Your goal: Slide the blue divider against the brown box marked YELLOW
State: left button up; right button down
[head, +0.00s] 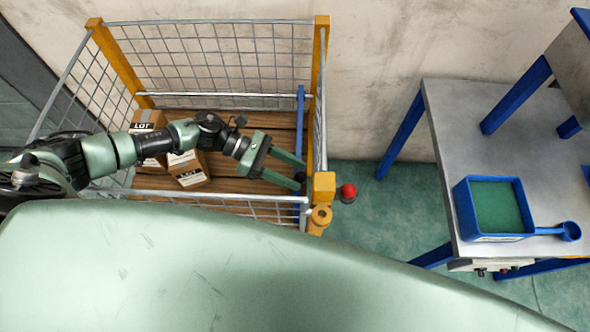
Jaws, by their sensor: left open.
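The blue divider (300,115) stands upright near the right side of the mesh cage, seen nearly edge-on. Several brown boxes are at the left of the cage floor: one at the back (147,119) with a LOT label, and a front one (191,176) with a white label. My arm partly covers them, and I cannot read YELLOW on any. My left gripper (301,174) is open and empty. Its fingers point right and their tips overlap the divider in the picture; I cannot tell whether they touch it. My right gripper is not in view.
The cage has orange posts (320,60) and wire mesh walls, with a low front rail (220,197). Bare wooden floor (250,125) lies between boxes and divider. A red knob (348,191) is outside at right. A metal table (445,130) holds a blue tray (462,210).

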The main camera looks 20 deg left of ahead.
pick_arm(q)
jog(key=shift+d+f, duration=0.2)
jog(key=shift+d, duration=0.2)
grip_shut()
dwell(1.2)
